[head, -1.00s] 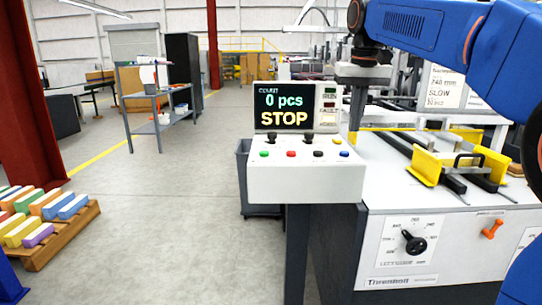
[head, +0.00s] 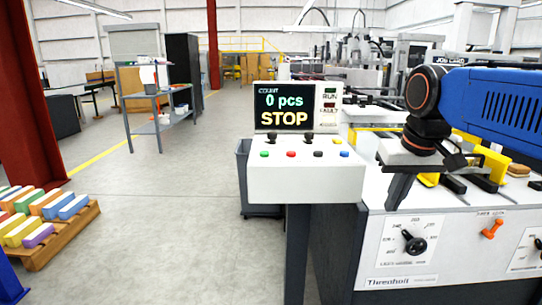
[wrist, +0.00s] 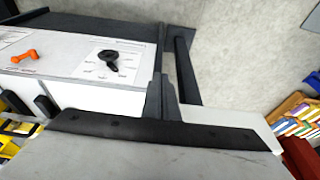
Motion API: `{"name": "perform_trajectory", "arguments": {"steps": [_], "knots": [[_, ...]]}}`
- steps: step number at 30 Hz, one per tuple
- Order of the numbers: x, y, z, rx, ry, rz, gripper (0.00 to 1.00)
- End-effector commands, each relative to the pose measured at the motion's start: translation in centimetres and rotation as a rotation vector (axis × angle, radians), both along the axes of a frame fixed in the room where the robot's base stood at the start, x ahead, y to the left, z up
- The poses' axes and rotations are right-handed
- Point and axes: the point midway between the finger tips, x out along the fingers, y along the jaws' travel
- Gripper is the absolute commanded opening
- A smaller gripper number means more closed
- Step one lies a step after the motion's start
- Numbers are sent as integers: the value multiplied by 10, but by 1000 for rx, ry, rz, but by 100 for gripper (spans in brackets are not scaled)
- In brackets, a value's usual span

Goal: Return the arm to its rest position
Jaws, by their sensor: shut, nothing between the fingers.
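My blue arm (head: 495,105) reaches in from the right in the head view. My gripper (head: 398,190) points down, shut and empty, in front of the white machine's near top edge, above and left of the black rotary knob (head: 415,244). In the wrist view the shut fingers (wrist: 162,85) stand beyond the pale gripper body, and the knob (wrist: 108,58) and orange lever (wrist: 27,53) show to the left. No object is held.
The control panel (head: 305,182) with its "0 pcs STOP" screen stands just left of my gripper. Yellow guides (head: 491,163) sit on the machine top. A pallet of coloured cartons (head: 50,230) lies far left. The floor between is open.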

Motion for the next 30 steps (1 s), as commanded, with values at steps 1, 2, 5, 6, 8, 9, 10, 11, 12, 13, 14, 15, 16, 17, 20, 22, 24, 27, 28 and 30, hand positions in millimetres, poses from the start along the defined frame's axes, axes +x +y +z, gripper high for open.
{"name": "perform_trajectory", "arguments": {"steps": [1,2,5,6,8,9,10,11,12,13,14,15,16,17,20,22,24,27,28,30], "knots": [[-16,-3,-15,-1,-9,-1,0],[-25,-4,-24,-1,-16,-1,0],[-52,-9,-55,-1,-37,-2,0],[-63,-10,-67,-1,-46,-2,0],[-78,-12,-87,-2,-58,-2,0],[-89,-14,-100,-3,-66,-3,0],[-96,-15,-110,-4,-72,-2,0],[-103,-15,-120,-4,-78,-2,0],[-111,-16,-132,-5,-85,-2,0],[-117,-17,-140,-5,-89,-2,0],[-122,-17,-147,-6,-95,-3,0],[-128,-18,-157,-6,-99,-3,0],[-132,-18,-163,-7,-104,-3,0],[-136,-19,-168,-7,-107,-3,0],[-143,-19,-179,-8,-114,-3,0],[-145,-19,-183,-8,-116,-3,0],[-145,-19,-184,-8,-116,-3,0],[-145,-19,-184,-8,-116,-3,0],[-145,-19,-184,-8,-116,-3,0],[-145,-19,-183,-8,-116,-3,0]]}}
